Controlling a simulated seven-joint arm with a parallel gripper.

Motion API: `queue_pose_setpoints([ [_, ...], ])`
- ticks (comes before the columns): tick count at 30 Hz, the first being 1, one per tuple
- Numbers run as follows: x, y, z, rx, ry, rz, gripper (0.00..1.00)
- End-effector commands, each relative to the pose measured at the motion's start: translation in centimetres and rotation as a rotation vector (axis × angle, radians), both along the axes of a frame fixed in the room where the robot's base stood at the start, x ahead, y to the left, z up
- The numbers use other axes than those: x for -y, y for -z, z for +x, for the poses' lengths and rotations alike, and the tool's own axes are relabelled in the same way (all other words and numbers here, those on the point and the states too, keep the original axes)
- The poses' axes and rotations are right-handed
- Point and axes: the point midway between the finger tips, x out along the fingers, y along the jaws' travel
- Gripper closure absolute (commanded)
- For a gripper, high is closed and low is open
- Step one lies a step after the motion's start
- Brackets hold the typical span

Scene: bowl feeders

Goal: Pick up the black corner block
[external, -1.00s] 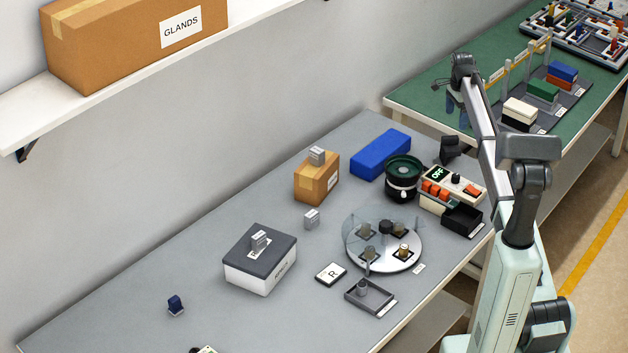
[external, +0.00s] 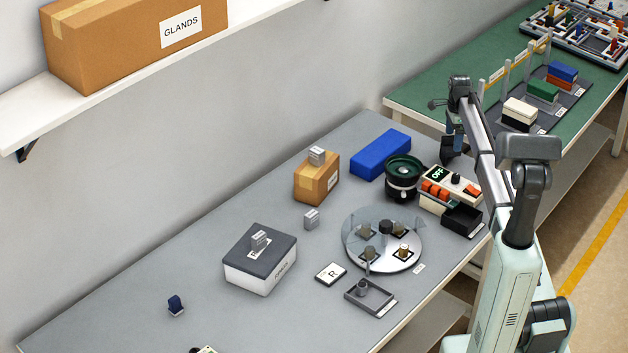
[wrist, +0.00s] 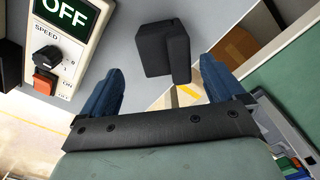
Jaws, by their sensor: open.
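The black corner block (wrist: 164,48) shows ahead of my gripper (wrist: 163,72) in the wrist view, between the lines of the two blue fingers and beyond their tips. It stands near the back corner of the grey bench. In the external view the block (external: 447,151) is partly hidden by my gripper (external: 453,130), which hangs above it. The fingers are spread wide and nothing is between them. The wrist view does not clearly show how far the block is below the tips.
The control box reading OFF (external: 448,184) is close by, and also shows in the wrist view (wrist: 70,30). A round black-and-green bowl feeder (external: 403,178) and a blue box (external: 380,154) stand to the left. The green bench (external: 425,98) lies behind.

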Motion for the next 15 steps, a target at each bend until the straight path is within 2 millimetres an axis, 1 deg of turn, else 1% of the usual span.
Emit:
queue_pose_setpoints([
  [5, -0.1, 1.0, 0.2, -0.001, 0.0, 0.0, 0.04],
  [11, -0.4, 3.4, 0.6, -0.001, -0.001, 0.0, 0.04],
  [15, -0.4, 5.0, 0.5, -0.001, 0.0, 0.0, 0.04],
])
